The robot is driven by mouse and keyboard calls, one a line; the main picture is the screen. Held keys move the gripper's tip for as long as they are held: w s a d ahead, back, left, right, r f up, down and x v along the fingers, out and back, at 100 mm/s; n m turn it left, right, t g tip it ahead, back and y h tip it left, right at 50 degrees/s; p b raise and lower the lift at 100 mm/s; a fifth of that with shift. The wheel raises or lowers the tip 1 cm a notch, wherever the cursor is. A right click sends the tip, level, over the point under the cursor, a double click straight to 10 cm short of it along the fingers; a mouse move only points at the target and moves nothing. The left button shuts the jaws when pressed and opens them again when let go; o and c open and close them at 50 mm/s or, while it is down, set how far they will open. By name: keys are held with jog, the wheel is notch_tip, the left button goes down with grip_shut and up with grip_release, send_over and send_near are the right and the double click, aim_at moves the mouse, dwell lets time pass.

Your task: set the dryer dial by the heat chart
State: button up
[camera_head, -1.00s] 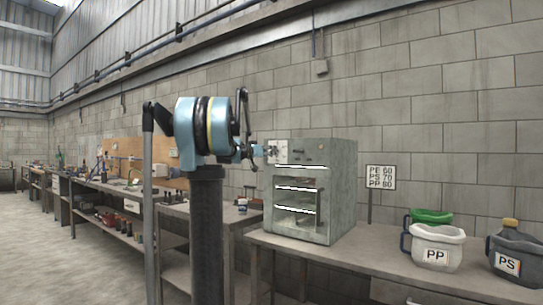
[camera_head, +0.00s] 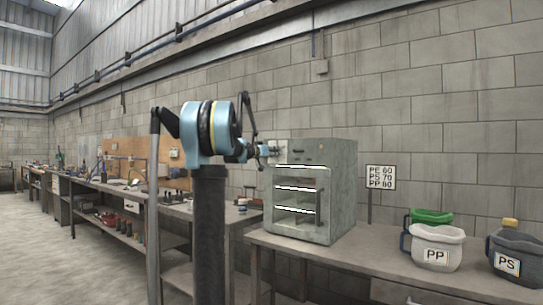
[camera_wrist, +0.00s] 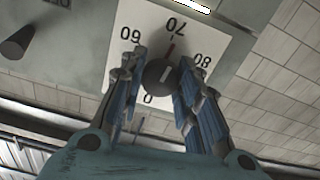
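The dryer (camera_head: 340,190) is a grey-green cabinet with a glazed front, standing on the bench. Its white dial plate (camera_wrist: 215,42) shows 60, 70, 80 and 0, upside down in the wrist view. The dark round dial knob (camera_wrist: 158,74) is at the plate's middle; a red line runs from it toward 70. My gripper (camera_wrist: 160,68) is open, with one finger either side of the knob. The right finger looks close to or against it; contact is unclear. In the head view my gripper (camera_head: 270,151) is at the dryer's upper left front. The heat chart (camera_head: 381,177) reads PE 60, PS 70, PP 80.
A white PP container (camera_head: 436,249), a dark grey PS container (camera_head: 517,262) and a green container (camera_head: 431,215) stand right of the dryer. The bench top (camera_head: 375,245) is bare in front of the chart. Another dark knob (camera_wrist: 16,46) shows beside the dial plate.

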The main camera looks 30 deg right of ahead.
jog(key=shift+w, duration=0.1)
jog(key=shift+n, duration=0.7)
jog(key=o, duration=1.1)
jog(key=shift+w, duration=0.1)
jog(key=shift+a, duration=0.1)
jog(key=v, duration=1.2)
jog(key=shift+f, duration=0.1)
